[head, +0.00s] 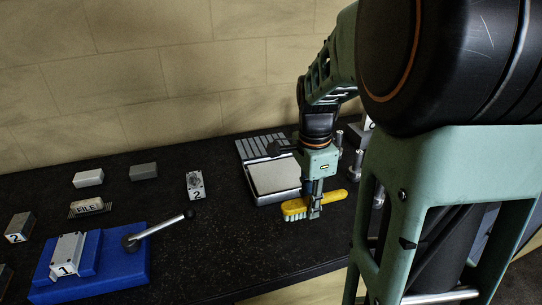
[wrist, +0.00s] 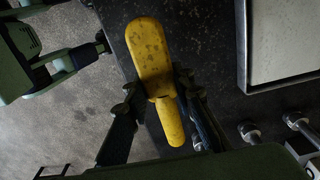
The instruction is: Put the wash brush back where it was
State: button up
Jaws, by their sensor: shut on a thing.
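The wash brush (head: 331,197) has a yellow handle and back with pale bristles pointing down. My gripper (head: 314,209) is shut on it and holds it crosswise near the front edge of the dark counter (head: 235,240). I cannot tell whether the bristles touch the counter or hang just above it. In the wrist view the yellow brush (wrist: 151,50) lies between the two dark fingers of my gripper (wrist: 160,98), with the counter edge and grey floor below it.
A pale square plate (head: 273,177) lies behind the brush, with metal posts (head: 357,165) to the right. On the left are a blue base (head: 125,268) with a lever (head: 165,227), a "FILE" block (head: 89,205) and several grey blocks. The counter's middle is clear.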

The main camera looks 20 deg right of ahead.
jog(key=b, duration=0.4)
send_over(320, 220)
jog(key=f, duration=0.6)
jog(key=shift+s+a+f, duration=0.1)
jog(key=shift+a+f, duration=0.15)
jog(key=shift+f, duration=0.15)
jog(key=shift+w+d+f+b, duration=0.1)
jog(key=shift+f+b, duration=0.5)
jog(key=shift+f, duration=0.25)
jog(key=shift+w+d+f+b, duration=0.1)
jog(key=shift+f+b, duration=0.5)
jog(key=shift+f, duration=0.25)
jog(key=shift+f, duration=0.1)
jog(key=o, duration=1)
jog(key=r, duration=1.2)
jog(key=shift+a+r+p, duration=0.15)
jog(key=shift+a+p, duration=0.1)
jog(key=shift+p, duration=0.1)
